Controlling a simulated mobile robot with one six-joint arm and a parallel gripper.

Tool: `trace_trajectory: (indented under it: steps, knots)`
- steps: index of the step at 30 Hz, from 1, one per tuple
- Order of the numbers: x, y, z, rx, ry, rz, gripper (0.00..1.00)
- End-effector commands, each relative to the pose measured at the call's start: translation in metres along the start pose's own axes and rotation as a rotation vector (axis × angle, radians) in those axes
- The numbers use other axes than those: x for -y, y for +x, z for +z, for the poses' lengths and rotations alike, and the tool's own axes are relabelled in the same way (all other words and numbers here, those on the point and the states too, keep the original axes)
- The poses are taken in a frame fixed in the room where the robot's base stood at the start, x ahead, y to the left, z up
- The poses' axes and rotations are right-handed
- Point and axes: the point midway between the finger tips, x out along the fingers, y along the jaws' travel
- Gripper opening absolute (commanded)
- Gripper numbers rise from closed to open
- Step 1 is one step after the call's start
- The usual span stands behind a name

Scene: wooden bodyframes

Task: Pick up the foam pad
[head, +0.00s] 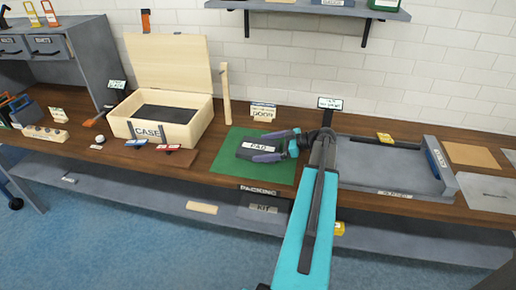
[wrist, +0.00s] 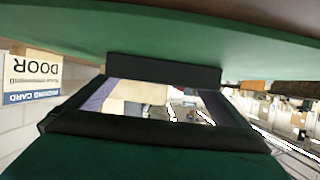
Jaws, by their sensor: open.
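The foam pad (head: 256,147) is a dark flat block with a white "PAD" label, lying on the green mat (head: 227,165) in the head view. My gripper (head: 264,146) reaches in from the right, low over the mat, with its purple-grey fingers spread along the far and near sides of the pad. The fingers are open; whether they touch the pad cannot be told. In the wrist view, which is upside down, a dark block that looks like the pad (wrist: 163,69) shows between the finger ends, against the green mat (wrist: 160,30).
An open wooden case (head: 165,127) stands left of the mat. A "DOOR" card (head: 263,111) stands behind the mat. A grey tray (head: 385,172) lies to the right. Red and blue small items (head: 152,148) lie before the case. The mat's front is clear.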

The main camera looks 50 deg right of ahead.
Motion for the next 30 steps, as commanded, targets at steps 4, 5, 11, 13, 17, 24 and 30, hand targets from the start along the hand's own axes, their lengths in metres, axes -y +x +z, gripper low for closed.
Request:
trace_trajectory:
  steps: [4, 5, 11, 13, 17, 24, 30]
  knots:
    - [0.0002, 0.0089, -0.0005, 0.000, -0.001, -0.001, 1.00]
    - [0.0002, 0.0095, -0.0003, 0.000, -0.001, -0.001, 1.00]
    - [0.0002, 0.0098, 0.0002, 0.000, -0.001, -0.001, 1.00]
    - [0.0003, 0.0098, 0.0001, 0.000, -0.001, -0.001, 1.00]
    - [0.0003, 0.0098, 0.0001, 0.000, -0.001, -0.001, 1.00]
    - [0.0004, 0.0100, 0.0000, 0.000, -0.001, -0.001, 0.80]
    - [0.0005, 0.0101, -0.0002, 0.000, -0.001, -0.002, 0.72]
